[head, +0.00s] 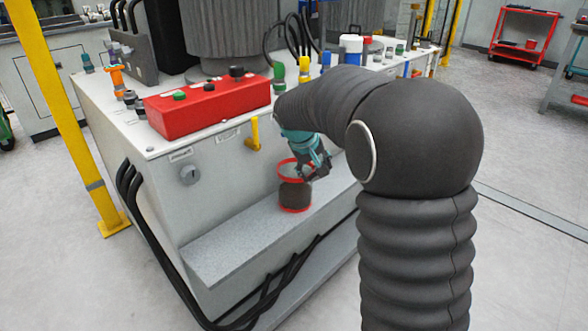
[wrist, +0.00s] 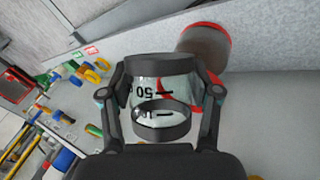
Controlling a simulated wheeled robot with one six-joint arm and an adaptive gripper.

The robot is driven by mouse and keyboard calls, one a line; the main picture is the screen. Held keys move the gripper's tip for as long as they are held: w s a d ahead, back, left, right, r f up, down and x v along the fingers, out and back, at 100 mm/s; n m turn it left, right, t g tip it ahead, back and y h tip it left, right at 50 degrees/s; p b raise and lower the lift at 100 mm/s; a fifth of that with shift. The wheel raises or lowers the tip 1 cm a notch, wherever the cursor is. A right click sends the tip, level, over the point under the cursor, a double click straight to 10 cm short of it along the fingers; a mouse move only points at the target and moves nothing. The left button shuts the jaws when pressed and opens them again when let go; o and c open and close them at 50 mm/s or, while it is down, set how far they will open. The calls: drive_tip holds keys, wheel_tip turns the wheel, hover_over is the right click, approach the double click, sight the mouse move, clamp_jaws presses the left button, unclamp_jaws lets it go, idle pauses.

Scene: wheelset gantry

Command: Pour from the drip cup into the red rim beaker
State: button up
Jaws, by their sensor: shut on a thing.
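The red rim beaker (head: 295,195) stands upright on the grey ledge, with a red ring at its top and base and a dark lower part. In the wrist view the beaker (wrist: 204,46) lies behind the held cup, which hides part of its red rim. My gripper (head: 316,168) is beside and over the beaker's rim at the right. In the wrist view my gripper (wrist: 164,103) is shut on the drip cup (wrist: 150,92), a clear cup with dark bands and printed marks. The cup looks tilted relative to the ledge. I cannot tell its contents or any flow.
The grey ledge (head: 232,228) is clear left of the beaker. Above it, a red button box (head: 208,107) and a yellow hook (head: 254,134) sit on the machine. Black hoses (head: 150,240) run along its front. A yellow post (head: 62,110) stands at the left.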

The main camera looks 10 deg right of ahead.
drive_tip(key=shift+f+t, duration=0.35)
drive_tip(key=shift+t, duration=0.05)
drive_tip(key=f+t+y+b, duration=0.1)
drive_tip(key=b, duration=0.1)
drive_tip(key=shift+d+f+m+b, duration=0.1)
drive_tip(key=shift+f+m+b, duration=0.05)
drive_tip(key=shift+m+b, duration=0.2)
drive_tip(key=b, duration=0.2)
drive_tip(key=t+b, duration=0.1)
drive_tip(key=b, duration=0.1)
drive_tip(key=shift+s+f+t, duration=0.2)
drive_tip(key=shift+f+t, duration=0.1)
drive_tip(key=shift+f, duration=0.05)
drive_tip(key=shift+s+d+f+m+t+y+b, duration=0.35)
drive_tip(key=shift+s+f+t+y+b, duration=0.25)
drive_tip(key=shift+t+b, duration=0.5)
drive_tip(key=shift+s+d+f+m+t+y+b, duration=0.3)
drive_tip(key=shift+s+t+b, duration=0.45)
drive_tip(key=shift+t+b, duration=0.3)
drive_tip(key=shift+s+d+f+m+t+y+b, duration=0.35)
drive_tip(key=shift+s+f+t+b, duration=0.3)
drive_tip(key=shift+t+b, duration=0.4)
drive_tip(key=shift+s+d+r, duration=0.1)
drive_tip(key=shift+r, duration=0.1)
